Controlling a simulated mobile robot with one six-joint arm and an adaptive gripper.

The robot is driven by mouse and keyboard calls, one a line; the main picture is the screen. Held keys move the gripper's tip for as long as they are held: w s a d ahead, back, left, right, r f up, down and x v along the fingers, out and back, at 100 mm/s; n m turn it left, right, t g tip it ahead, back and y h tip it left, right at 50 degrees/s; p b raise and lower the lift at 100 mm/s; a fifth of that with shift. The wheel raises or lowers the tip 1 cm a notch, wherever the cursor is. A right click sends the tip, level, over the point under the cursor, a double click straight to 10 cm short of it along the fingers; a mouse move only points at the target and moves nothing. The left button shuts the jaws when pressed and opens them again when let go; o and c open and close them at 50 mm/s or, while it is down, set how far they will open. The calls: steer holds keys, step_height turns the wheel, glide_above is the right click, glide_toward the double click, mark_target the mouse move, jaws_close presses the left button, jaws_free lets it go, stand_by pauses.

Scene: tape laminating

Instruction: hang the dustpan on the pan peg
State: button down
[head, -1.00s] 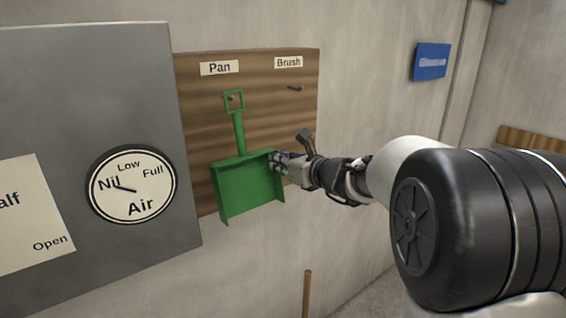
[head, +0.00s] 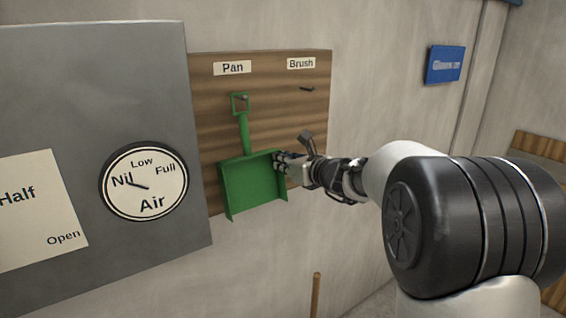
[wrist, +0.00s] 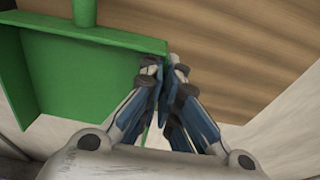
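The green dustpan (head: 252,186) is upright against the wooden board, handle up, pan down. The square loop at its handle top (head: 239,103) is at the pan peg (head: 244,98) under the "Pan" label (head: 233,67). The peg shows within the loop; I cannot tell whether the loop rests on it. My gripper (head: 282,163) is at the pan's right edge. In the wrist view the dustpan (wrist: 85,75) fills the upper left, and my gripper's fingers (wrist: 163,75) are closed together on its side wall.
The wooden board (head: 290,125) also carries an empty brush peg (head: 307,89) under the "Brush" label (head: 301,63). A grey panel with a round Air dial (head: 145,181) stands at left. A wooden stick (head: 316,295) shows below.

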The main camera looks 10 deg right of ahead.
stand_by(0.4)
steer(key=c, duration=1.7)
jaws_free()
steer(key=v, duration=1.2)
steer(key=s+a+f+n+g+y+b, duration=0.1)
steer(key=s+a+f+n+g+b, duration=0.2)
steer(key=s+a+f+n+b, duration=0.45)
steer(key=s+a+f+n+g+b, duration=0.2)
steer(key=s+a+f+n+g, duration=0.25)
steer(key=s+f+n, duration=0.45)
steer(key=s+d+f+n+h+b, duration=0.2)
steer(key=s+f+n+b, duration=0.1)
steer(key=s+f+n, duration=0.2)
steer(key=s+d+f+n+g+h+b, duration=0.1)
steer(key=s+d+f+n+h+b, duration=0.1)
steer(key=s+f+n, duration=0.3)
steer(key=s+d+f+n+g+h+b, duration=0.1)
steer(key=s+d+f+n+h+b, duration=0.2)
steer(key=s, duration=0.6)
step_height(320, 180, down, 3)
steer(key=shift+s+d+f+n+b, duration=0.1)
steer(key=shift+n+b, duration=0.35)
steer(key=shift+n, duration=0.05)
steer(key=shift+s+d+f+n+b, duration=0.1)
steer(key=shift+f+n+b, duration=0.05)
steer(key=shift+n+b, duration=0.3)
